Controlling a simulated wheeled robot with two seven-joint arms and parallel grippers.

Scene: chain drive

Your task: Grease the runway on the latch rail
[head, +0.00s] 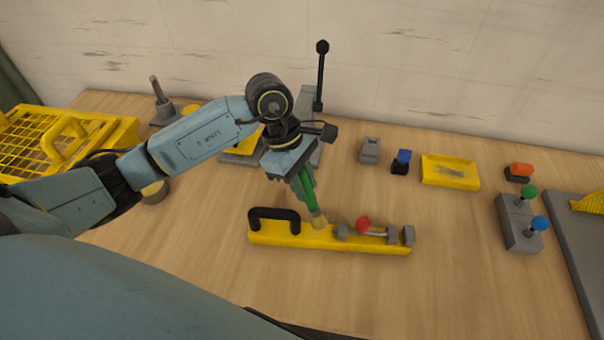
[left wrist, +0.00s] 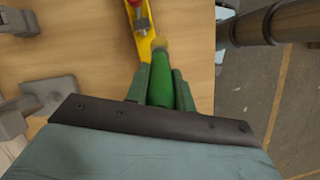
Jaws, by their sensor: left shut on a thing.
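The latch rail (head: 285,236) is a yellow bar lying on the table in the middle of the head view. It has a black handle (head: 274,216) at its left end and a red knob (head: 363,224) on a metal rod between grey blocks. My left gripper (head: 306,190) is above the rail, shut on a green grease brush (head: 309,189) with a pale tip (head: 318,220). The tip is at the rail, between the handle and the grey blocks; I cannot tell whether it touches. In the left wrist view the green brush (left wrist: 160,82) points at the yellow rail (left wrist: 140,28). My right gripper is out of view.
A yellow guard (head: 70,135) stands at the left. Behind the rail are a grey block (head: 370,150), a blue-topped piece (head: 402,160) and a yellow tray (head: 450,183). A grey box with green and blue knobs (head: 517,222) is at the right. The table front is clear.

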